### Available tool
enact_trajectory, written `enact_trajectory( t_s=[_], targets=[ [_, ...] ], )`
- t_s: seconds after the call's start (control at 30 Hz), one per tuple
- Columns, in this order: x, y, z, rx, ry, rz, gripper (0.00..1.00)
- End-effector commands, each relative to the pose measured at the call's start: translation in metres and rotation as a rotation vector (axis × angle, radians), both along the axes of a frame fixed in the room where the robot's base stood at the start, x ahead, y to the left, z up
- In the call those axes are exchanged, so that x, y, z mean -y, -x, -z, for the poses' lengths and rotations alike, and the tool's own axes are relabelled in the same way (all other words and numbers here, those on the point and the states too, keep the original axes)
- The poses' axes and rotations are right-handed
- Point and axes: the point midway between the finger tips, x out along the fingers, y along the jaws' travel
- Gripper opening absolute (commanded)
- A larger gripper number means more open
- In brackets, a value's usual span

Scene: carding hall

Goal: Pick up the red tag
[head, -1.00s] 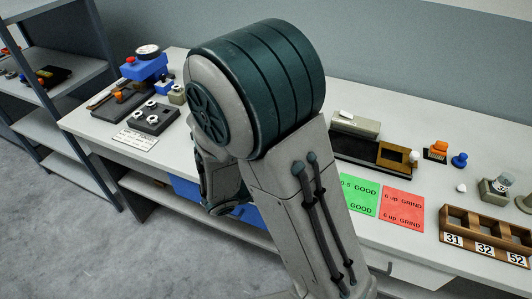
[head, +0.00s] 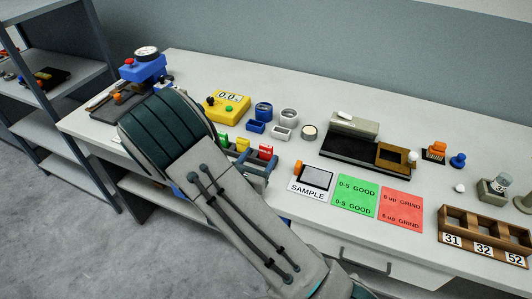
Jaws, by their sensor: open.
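The red tag (head: 266,151) is a small upright red piece at the right end of a short row on the white bench. A yellow tag (head: 243,144) and a green tag (head: 223,139) stand to its left. I cannot tell whether a finger touches the red tag.
Behind the tags are a yellow meter (head: 229,107) and small blue and grey cups (head: 263,112). To the right lie a SAMPLE card (head: 312,181), a green card (head: 356,196) and a red GRIND card (head: 402,207). A wooden numbered rack (head: 484,236) stands far right.

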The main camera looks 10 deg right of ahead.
Motion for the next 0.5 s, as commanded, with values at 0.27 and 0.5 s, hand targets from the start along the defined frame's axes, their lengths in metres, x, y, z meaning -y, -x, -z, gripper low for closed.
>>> enact_trajectory(
  t_s=[0.27, 0.5],
  targets=[
    [0.014, -0.02, 0.004, -0.001, 0.003, 0.002, 0.65],
    [0.031, -0.044, 0.008, 0.001, 0.001, 0.001, 0.65]
  ],
)
